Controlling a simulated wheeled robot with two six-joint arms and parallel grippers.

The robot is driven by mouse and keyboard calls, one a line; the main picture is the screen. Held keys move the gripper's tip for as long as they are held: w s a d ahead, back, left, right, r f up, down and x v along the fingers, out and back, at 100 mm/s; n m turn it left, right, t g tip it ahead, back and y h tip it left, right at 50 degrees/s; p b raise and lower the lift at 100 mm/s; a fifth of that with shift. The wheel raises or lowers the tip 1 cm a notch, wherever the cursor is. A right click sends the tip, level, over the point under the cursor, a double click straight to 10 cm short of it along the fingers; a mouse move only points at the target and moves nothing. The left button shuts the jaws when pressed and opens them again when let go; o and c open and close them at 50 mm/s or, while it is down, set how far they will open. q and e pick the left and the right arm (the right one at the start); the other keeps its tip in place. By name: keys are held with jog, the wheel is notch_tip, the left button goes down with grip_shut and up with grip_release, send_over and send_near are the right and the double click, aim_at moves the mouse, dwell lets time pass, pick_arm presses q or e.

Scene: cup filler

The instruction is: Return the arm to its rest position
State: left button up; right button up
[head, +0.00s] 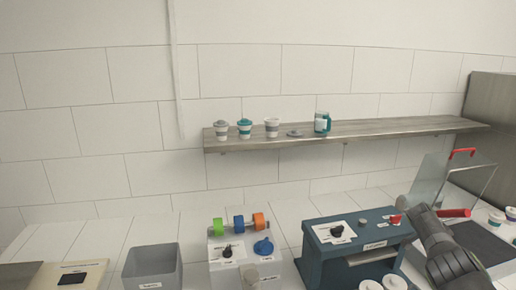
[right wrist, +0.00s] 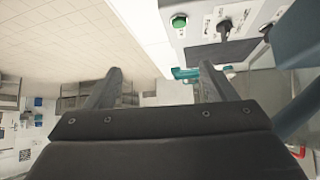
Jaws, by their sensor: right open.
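My right arm comes in at the lower right of the head view. Its dark gripper (head: 408,207) is above the right end of the blue machine (head: 352,243), close to red handle parts. In the right wrist view the gripper (right wrist: 158,84) has its two fingers wide apart with nothing held between them. Part of a machine panel with a green button (right wrist: 179,21) shows beyond the fingers. My left arm and gripper do not show.
A wooden shelf (head: 380,129) holds lidded cups, an open cup (head: 272,128) and a teal jar (head: 322,123). Below stand a grey bin (head: 151,264) and a white machine with coloured rings (head: 238,224). A clear cover with a red handle (head: 461,152) stands at the right, near my arm.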

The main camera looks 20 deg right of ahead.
jog(key=s+d+f+n+t+h, duration=0.1)
jog(key=s+d+f+n, duration=0.2)
jog(key=s+f+n, duration=0.4)
jog(key=s+d+f+n+t+h, duration=0.1)
jog(key=s+d+f+n+h, duration=0.15)
jog(key=s+f+n, duration=0.45)
jog(key=s+a+f+n+t+y, duration=0.1)
jog(key=s+f+n+t, duration=0.1)
jog(key=s+n, duration=0.55)
jog(key=s+f+n+t+y, duration=0.1)
jog(key=s+f+n, duration=0.25)
jog(key=s, duration=0.65)
jog(key=s+a+f+m+y, duration=0.1)
jog(key=s+a+f+y, duration=0.1)
jog(key=a+f, duration=0.95)
jog(key=s+a+f+m+y, duration=0.1)
jog(key=s+a+f+y, duration=0.1)
jog(key=a+f, duration=0.95)
jog(key=a+f+m+y, duration=0.1)
jog(key=a+f+y, duration=0.15)
jog(key=a, duration=1.45)
jog(key=a+f+m+y, duration=0.15)
jog(key=a+f, duration=0.25)
jog(key=a, duration=1.2)
jog(key=s+a+b+x, duration=0.1)
jog(key=s+b+x, duration=0.1)
jog(key=b+x, duration=1)
jog(key=shift+a+f+n+g+b, duration=0.3)
jog(key=shift+f+n+g+b, duration=0.1)
jog(key=shift+f+n+b, duration=0.1)
